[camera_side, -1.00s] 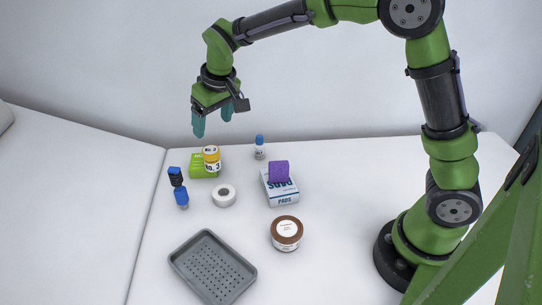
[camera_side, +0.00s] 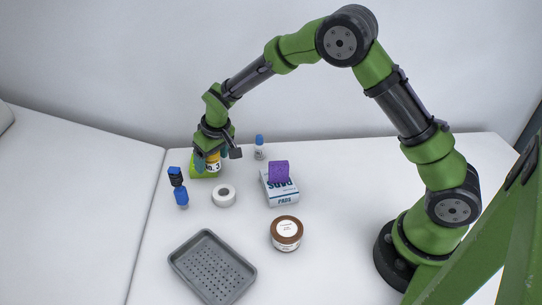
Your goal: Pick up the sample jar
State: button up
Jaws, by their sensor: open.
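A small jar with a yellow-orange cap and a white label (camera_side: 213,163), likely the sample jar, stands on a green box (camera_side: 203,174) at the back left. My gripper (camera_side: 209,167) is open and lowered over it from above, with a teal finger beside its left side. The gripper body hides the jar's top, and the far finger is hard to make out. I cannot tell whether the fingers touch the jar.
A blue-capped vial (camera_side: 259,149), a white roll (camera_side: 223,196) and dark-and-blue-topped items (camera_side: 181,196) stand nearby. A purple block (camera_side: 278,171) sits on a PADS box (camera_side: 283,198). A brown-lidded tub (camera_side: 286,231) and a grey tray (camera_side: 176,263) are nearer the front.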

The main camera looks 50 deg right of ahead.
jog(key=shift+c, duration=0.3)
jog(key=c, duration=1.1)
